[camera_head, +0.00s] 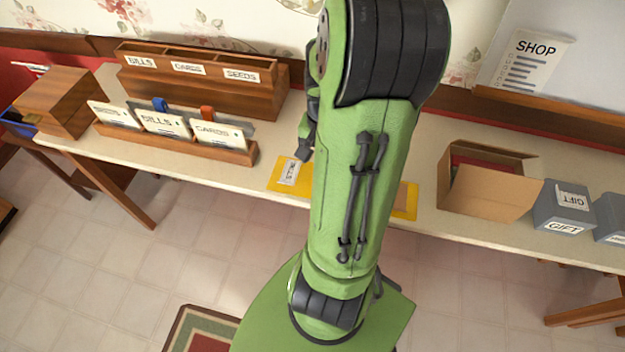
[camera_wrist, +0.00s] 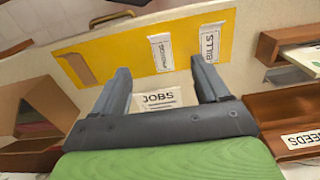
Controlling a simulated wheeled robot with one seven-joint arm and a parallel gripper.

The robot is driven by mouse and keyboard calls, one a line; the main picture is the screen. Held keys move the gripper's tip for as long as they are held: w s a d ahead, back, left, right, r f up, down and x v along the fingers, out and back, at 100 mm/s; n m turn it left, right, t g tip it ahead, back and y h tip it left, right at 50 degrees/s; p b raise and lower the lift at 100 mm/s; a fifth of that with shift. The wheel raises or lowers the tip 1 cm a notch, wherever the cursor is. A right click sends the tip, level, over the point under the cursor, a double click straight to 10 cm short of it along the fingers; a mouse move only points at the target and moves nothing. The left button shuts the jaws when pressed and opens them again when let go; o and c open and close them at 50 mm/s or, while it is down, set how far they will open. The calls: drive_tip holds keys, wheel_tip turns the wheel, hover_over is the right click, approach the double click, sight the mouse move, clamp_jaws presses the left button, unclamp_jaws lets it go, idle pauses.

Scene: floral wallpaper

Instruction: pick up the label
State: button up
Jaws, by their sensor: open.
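My gripper (camera_wrist: 162,68) is open and empty, with its two dark fingers apart. In the wrist view a white label reading JOBS (camera_wrist: 159,99) shows between the fingers, partly covered at its lower edge by my gripper. A yellow sheet (camera_wrist: 125,52) lies past the fingertips. It bears a white label (camera_wrist: 162,54) with unclear print and a label reading BILLS (camera_wrist: 210,43); the right fingertip is close to the BILLS label. In the head view the BILLS label (camera_head: 290,172) shows left of my arm, which hides the sheet's middle and most of my gripper.
A wooden sorter (camera_head: 200,85) and a card rack (camera_head: 170,145) stand at the left of the table (camera_head: 85,150). An open cardboard box (camera_head: 490,190) and grey GIFT boxes (camera_head: 563,222) stand at the right. A SHOP sign (camera_head: 533,62) is on the wall.

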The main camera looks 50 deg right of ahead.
wheel_tip(320, 180, down, 13)
drive_tip(key=b, duration=0.4)
drive_tip(key=shift+d+f, duration=0.1)
drive_tip(key=shift+d, duration=0.05)
drive_tip(key=c, duration=1.1)
